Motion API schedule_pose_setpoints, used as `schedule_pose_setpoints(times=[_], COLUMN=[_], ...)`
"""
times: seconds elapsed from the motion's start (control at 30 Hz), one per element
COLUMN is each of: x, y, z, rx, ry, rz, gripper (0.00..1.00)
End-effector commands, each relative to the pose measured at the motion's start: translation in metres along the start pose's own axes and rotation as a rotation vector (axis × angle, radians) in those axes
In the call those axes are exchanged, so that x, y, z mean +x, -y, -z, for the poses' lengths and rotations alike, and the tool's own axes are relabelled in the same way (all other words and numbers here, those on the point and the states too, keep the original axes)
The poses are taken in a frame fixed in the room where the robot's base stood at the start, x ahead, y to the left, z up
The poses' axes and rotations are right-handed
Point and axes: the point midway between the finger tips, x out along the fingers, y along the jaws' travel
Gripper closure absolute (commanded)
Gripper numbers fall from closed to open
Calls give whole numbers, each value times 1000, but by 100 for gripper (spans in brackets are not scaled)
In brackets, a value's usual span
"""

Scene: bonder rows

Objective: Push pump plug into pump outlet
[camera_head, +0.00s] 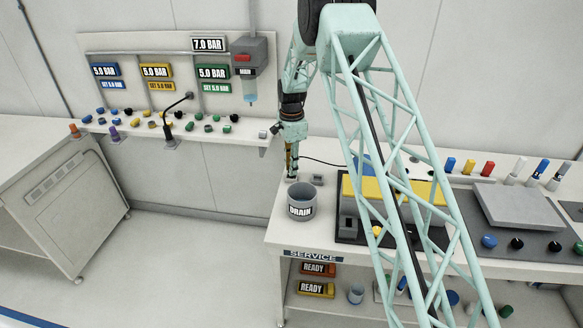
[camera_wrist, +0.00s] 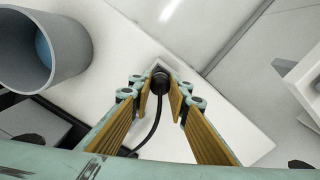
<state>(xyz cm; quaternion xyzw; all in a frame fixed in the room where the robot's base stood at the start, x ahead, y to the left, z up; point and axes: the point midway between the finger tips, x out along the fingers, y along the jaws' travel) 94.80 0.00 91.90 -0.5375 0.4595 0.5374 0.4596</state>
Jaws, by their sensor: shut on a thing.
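My gripper (camera_head: 291,174) points down at the left back of the service bench, behind the DRAIN pot. In the wrist view my gripper (camera_wrist: 160,88) has its two ribbed fingers closed on the sides of a black round plug (camera_wrist: 160,80). A black cable (camera_wrist: 153,128) runs from the plug back between the fingers. The plug is at a small pale block (camera_wrist: 156,65), which seems to be the outlet; I cannot tell how deep the plug sits in it. In the head view the fingers mostly hide the plug.
The grey DRAIN pot (camera_head: 302,213) stands close in front of my gripper; in the wrist view the pot (camera_wrist: 82,55) is at upper left. A yellow-topped unit (camera_head: 365,188) is to the right. A wall shelf (camera_head: 225,138) with several coloured knobs is at left.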

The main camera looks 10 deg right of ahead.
Motion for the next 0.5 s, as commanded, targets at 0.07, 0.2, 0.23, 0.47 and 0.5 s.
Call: schedule_pose_setpoints(times=[0.07,0.2,0.23,0.47,0.5], x=[2,4,4,8,8], y=[0,0,0,0,0], z=[0,0,0,0,0], rx=[0,0,0,0,0], ry=[0,0,0,0,0], rz=[0,0,0,0,0], gripper=[99,99,99,99,99])
